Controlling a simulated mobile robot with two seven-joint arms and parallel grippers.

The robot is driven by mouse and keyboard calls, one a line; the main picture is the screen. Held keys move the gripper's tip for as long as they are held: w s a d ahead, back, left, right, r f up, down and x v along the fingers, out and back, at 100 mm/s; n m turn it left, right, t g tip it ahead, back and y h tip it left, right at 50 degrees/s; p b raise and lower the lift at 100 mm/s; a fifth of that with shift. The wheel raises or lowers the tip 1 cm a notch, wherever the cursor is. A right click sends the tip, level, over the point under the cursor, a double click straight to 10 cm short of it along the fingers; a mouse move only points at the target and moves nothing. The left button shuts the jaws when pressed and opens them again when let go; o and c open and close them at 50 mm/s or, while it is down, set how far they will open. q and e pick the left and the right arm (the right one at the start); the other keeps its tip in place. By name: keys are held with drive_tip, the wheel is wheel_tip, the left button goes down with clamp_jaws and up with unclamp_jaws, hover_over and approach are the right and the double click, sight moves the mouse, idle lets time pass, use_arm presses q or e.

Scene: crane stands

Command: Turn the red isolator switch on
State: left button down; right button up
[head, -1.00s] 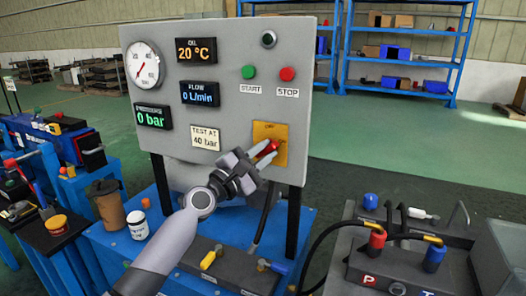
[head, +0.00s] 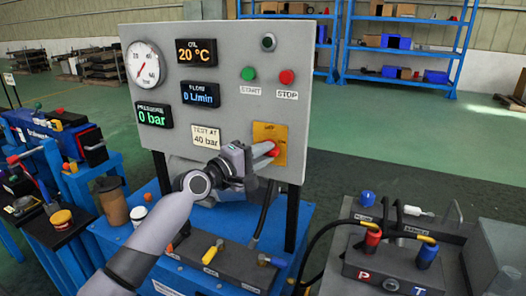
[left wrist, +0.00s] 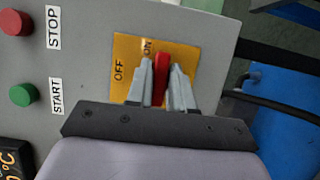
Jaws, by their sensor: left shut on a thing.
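The red isolator switch handle (head: 273,149) sits on a yellow plate (head: 263,132) at the lower right of the grey control panel. It also shows in the left wrist view (left wrist: 162,72), with OFF printed to its left and ON near its upper end. There the handle lies nearly along the picture's vertical, its upper end beside the ON mark. My left gripper (head: 262,155) is shut on the handle, one finger on each side, as the left wrist view shows (left wrist: 161,88). The fingers partly hide the handle and plate. My right gripper is out of view.
The grey panel (head: 225,100) carries a gauge, displays and the green START (head: 249,75) and red STOP (head: 287,77) buttons. Below stand a valve block with yellow (head: 211,252) and blue levers and black hoses. Free floor lies behind to the right.

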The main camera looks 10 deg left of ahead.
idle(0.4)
use_arm(q)
drive_tip(key=c, duration=1.1)
unclamp_jaws()
drive_tip(key=shift+s, duration=0.1)
drive_tip(key=shift+v, duration=3.5)
